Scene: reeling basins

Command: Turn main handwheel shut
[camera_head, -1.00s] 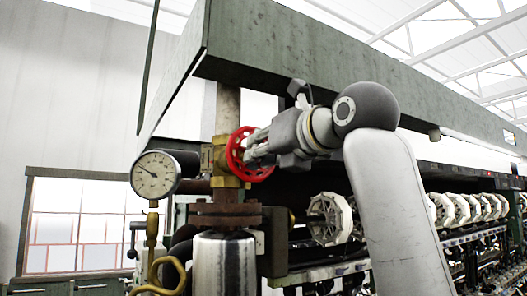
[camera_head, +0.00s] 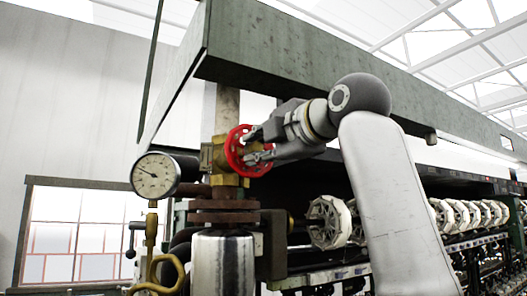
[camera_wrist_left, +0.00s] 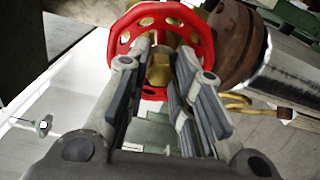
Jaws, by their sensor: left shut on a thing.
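The red main handwheel (camera_head: 233,158) sits on a brass valve (camera_head: 219,155) on the vertical pipe in the head view. My left gripper (camera_head: 252,146) reaches it from the right, with one finger above the other at the wheel's face. In the left wrist view the round red rim with holes (camera_wrist_left: 202,35) lies straight ahead, with a brass hub (camera_wrist_left: 160,72) in its middle. The left gripper's fingers (camera_wrist_left: 168,58) reach into the wheel and are shut on it; the exact contact is partly hidden. My right gripper is not in view.
A round pressure gauge (camera_head: 155,175) stands left of the valve, on brass piping (camera_head: 152,235). A shiny metal cylinder (camera_head: 223,262) is below it. A large green beam (camera_head: 300,60) runs overhead. White reels (camera_head: 328,221) line the machine at right.

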